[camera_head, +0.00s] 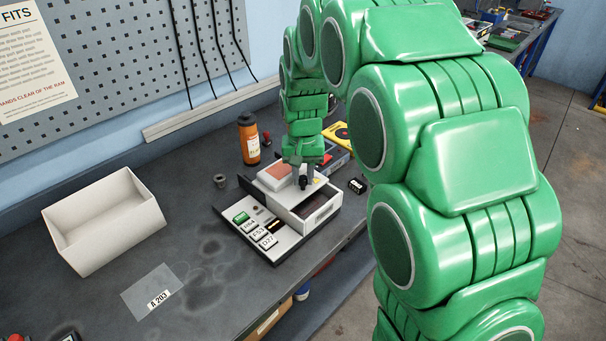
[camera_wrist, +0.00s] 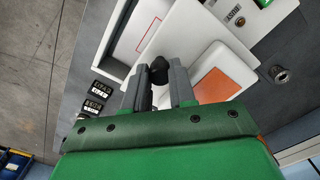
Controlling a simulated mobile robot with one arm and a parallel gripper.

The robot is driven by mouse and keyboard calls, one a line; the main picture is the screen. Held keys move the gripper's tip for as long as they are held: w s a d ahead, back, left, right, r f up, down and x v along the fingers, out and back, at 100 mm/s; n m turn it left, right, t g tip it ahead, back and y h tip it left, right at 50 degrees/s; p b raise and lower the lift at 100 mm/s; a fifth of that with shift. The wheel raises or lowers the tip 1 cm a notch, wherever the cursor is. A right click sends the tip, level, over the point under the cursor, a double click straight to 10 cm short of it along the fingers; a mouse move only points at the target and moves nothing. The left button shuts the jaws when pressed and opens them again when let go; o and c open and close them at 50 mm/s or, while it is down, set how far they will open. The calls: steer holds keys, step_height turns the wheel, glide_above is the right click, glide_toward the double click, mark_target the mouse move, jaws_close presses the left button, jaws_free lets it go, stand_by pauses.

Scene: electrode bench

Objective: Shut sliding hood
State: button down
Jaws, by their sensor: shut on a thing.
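The sliding hood (camera_head: 272,178) is a white cover with a salmon-coloured panel, on a white and grey bench device (camera_head: 290,238). It also shows in the wrist view as a white plate (camera_wrist: 206,38) beside the orange panel (camera_wrist: 222,92). My gripper (camera_head: 303,178) reaches down onto the hood's black knob (camera_wrist: 158,68). In the wrist view my gripper's fingers (camera_wrist: 159,82) are shut on that knob. Beside the hood, a white-walled compartment (camera_head: 322,214) stands partly uncovered, with a dark inside in the head view.
An orange bottle (camera_head: 249,140) and a small grey ring (camera_head: 221,181) stand behind the device. A white bin (camera_head: 128,232) and a labelled clear sheet (camera_head: 140,298) lie to the left. A small black block (camera_head: 357,186) sits at right, near the bench edge.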

steer(key=shift+s, duration=0.1)
steer(key=shift+s+d, duration=1.95)
steer(key=shift+d, duration=0.1)
steer(key=c, duration=1)
jaws_free()
steer(key=shift+o, duration=0.4)
step_height(320, 180, up, 8)
